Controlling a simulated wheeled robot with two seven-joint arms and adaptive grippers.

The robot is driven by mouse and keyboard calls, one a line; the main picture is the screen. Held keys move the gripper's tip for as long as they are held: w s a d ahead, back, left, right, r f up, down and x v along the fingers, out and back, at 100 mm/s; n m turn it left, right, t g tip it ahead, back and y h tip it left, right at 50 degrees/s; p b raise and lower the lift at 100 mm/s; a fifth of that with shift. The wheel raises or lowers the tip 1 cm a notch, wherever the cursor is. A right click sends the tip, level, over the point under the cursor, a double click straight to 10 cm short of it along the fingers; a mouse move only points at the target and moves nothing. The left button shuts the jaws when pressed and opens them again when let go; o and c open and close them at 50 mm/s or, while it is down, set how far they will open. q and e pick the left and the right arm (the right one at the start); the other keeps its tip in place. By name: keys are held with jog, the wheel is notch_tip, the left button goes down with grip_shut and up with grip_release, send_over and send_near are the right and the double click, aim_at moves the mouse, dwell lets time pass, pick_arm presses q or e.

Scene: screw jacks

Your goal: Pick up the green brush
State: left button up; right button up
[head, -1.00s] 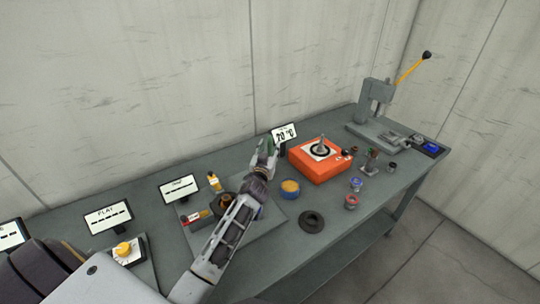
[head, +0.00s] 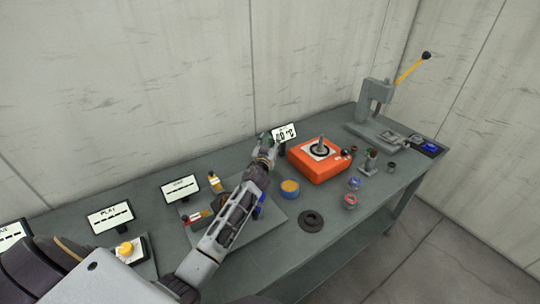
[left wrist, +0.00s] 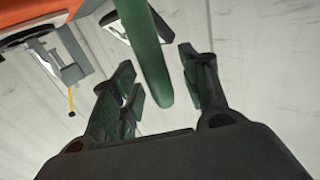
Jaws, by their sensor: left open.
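The green brush (left wrist: 148,50) shows in the left wrist view as a long green handle reaching down between my left fingers. Its far end is cut off at the top of that view. My left gripper (left wrist: 156,78) is open, with one finger on each side of the handle and a visible gap on the right. In the head view, my left gripper (head: 268,143) is at the back of the bench, just left of the orange box, and mostly covers the brush there. My right gripper is not in view.
The orange box (head: 319,162) with a round top plate stands right beside my left gripper. A small display (head: 285,132) is behind it. A blue-and-yellow pot (head: 289,188) and a dark ring (head: 311,220) lie in front. A press (head: 376,110) stands at the far right.

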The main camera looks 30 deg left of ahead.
pick_arm(q)
grip_shut()
dwell(0.3)
jog(key=shift+r, duration=5)
